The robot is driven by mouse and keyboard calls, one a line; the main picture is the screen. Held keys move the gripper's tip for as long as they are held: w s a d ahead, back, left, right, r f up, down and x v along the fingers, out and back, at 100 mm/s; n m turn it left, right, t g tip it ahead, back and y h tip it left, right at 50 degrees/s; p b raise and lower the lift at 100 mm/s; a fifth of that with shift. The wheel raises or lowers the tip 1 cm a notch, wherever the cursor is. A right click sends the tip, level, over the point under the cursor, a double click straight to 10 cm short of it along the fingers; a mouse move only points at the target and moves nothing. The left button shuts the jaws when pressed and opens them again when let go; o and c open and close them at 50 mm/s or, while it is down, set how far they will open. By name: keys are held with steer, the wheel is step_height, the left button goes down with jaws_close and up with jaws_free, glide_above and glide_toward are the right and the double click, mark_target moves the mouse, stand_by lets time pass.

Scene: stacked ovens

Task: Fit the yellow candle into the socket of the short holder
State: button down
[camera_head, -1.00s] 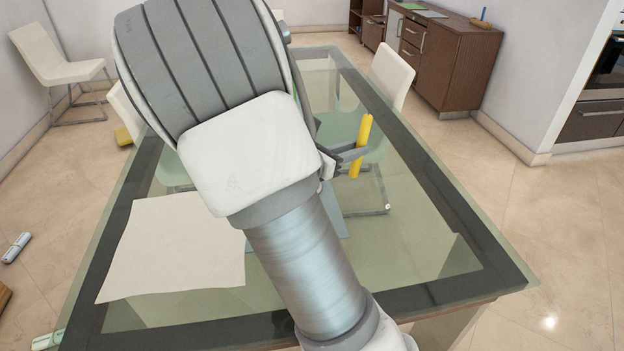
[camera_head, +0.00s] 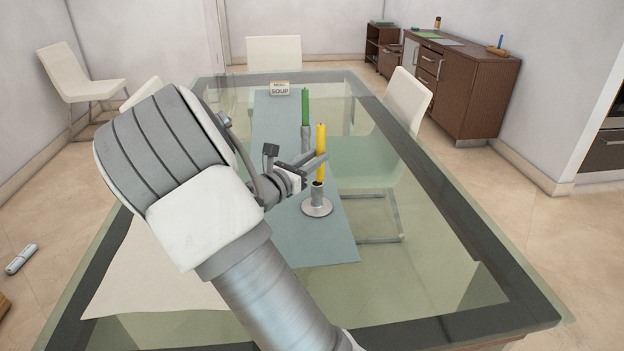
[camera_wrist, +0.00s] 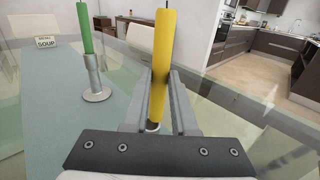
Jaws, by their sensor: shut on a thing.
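My gripper (camera_head: 317,161) is shut on the yellow candle (camera_head: 321,140), which stands about upright. In the wrist view the yellow candle (camera_wrist: 162,50) runs between the two fingers (camera_wrist: 159,82). The short holder (camera_head: 317,207), metal with a round base, stands on the blue-grey runner, directly under the candle in the head view. The candle's lower end meets the top of the holder in the picture; I cannot tell whether it is inside the socket or just above it. In the wrist view only a bit of the holder's rim (camera_wrist: 152,127) shows below the candle.
A green candle (camera_head: 306,104) stands in a taller holder (camera_head: 305,138) behind, on the runner (camera_head: 335,245). A soup sign (camera_head: 279,89) stands farther back. The glass table (camera_head: 420,270) is clear to the right. Chairs surround it.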

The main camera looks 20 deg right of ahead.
steer(key=f, duration=0.1)
steer(key=f+b, duration=0.1)
steer(key=f, duration=0.1)
steer(key=f+b, duration=0.1)
steer(key=f, duration=0.1)
steer(key=shift+w+a, duration=0.2)
steer(key=shift+a, duration=0.05)
steer(key=c, duration=0.9)
jaws_free()
steer(key=shift+f, duration=0.1)
steer(key=shift+o, duration=0.9)
steer(key=shift+r, duration=0.25)
steer(key=p+v, duration=0.3)
steer(key=v, duration=0.9)
steer(key=shift+p, duration=0.3)
